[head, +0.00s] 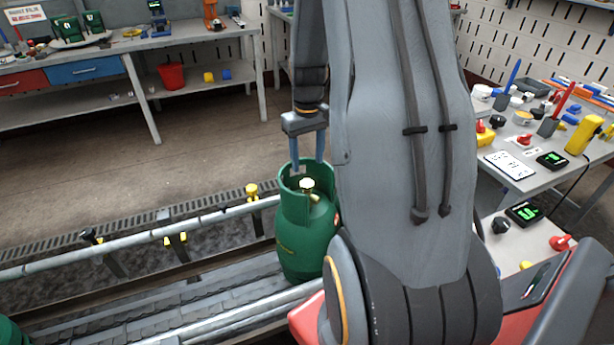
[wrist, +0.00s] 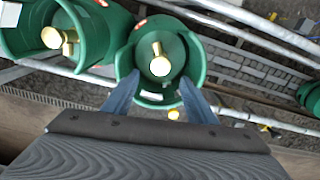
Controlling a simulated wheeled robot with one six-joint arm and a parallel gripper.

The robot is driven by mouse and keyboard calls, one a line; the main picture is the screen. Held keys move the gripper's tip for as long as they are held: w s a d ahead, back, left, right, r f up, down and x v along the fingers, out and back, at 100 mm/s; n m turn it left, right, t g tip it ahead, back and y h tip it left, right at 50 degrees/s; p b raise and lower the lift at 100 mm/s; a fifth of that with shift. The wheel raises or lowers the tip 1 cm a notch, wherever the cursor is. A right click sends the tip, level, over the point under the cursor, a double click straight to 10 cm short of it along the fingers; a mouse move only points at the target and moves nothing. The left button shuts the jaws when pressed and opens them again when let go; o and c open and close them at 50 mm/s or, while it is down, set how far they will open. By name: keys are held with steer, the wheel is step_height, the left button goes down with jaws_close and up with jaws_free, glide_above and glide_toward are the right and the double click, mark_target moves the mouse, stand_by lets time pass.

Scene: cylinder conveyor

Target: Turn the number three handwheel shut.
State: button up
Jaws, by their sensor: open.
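A green gas cylinder (head: 305,240) stands upright on the conveyor, with a brass valve and pale handwheel (head: 307,184) inside its collar. In the wrist view this cylinder's handwheel (wrist: 160,66) is near the middle. My gripper (head: 307,164) is above the cylinder, pointing down. Its two blue fingers are open and empty, and in the wrist view the gripper (wrist: 160,79) has one fingertip on each side of the collar opening. I cannot tell the fingers' exact height over the handwheel. No number three is readable on any cylinder.
A second green cylinder (wrist: 98,35) stands close at left in the wrist view, and a third (wrist: 312,98) is at the right edge. Metal guide rails (head: 215,215) run along the conveyor. A workbench (head: 110,62) stands behind; a cluttered table (head: 550,160) is at right.

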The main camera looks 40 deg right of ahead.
mark_target(307, 183)
steer(key=shift+f+p, duration=0.75)
steer(key=shift+f, duration=3)
steer(key=c, duration=1.1)
steer(key=shift+o, duration=0.2)
